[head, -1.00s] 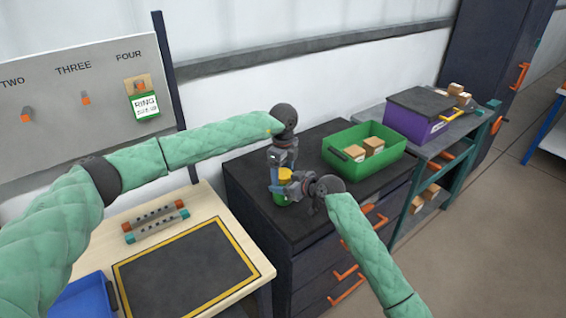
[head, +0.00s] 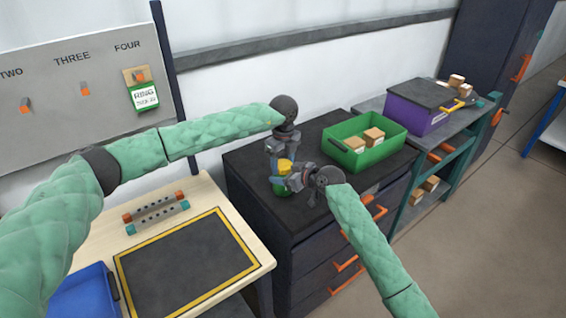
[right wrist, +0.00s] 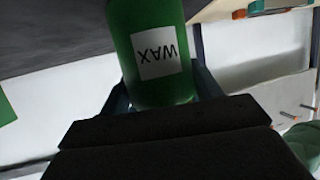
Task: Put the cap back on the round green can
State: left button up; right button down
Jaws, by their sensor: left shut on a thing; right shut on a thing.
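The round green can (head: 281,190) stands on the black top of the drawer cabinet, partly hidden by my grippers. My right gripper (head: 291,182) is shut on the can from the right side. In the right wrist view the green can (right wrist: 150,30) carries a white WAX label, with the gripper's fingers on either side of it. My left gripper (head: 281,162) comes down from above and is shut on the yellow cap (head: 286,166), directly over the can. I cannot tell whether the cap touches the can's top or sits fully on it.
A green bin (head: 385,152) with small boxes stands right of the can on the cabinet (head: 245,170). A purple crate (head: 408,115) sits on a shelf further right. A workbench with a dark yellow-edged mat (head: 185,270) and a blue tray (head: 85,295) is at left.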

pick_arm(q)
jog(key=o, duration=1.1)
jog(key=shift+r, duration=2.3)
jog(key=o, duration=0.5)
notch_tip(320, 180, up, 12)
jog(key=shift+w+f, duration=0.1)
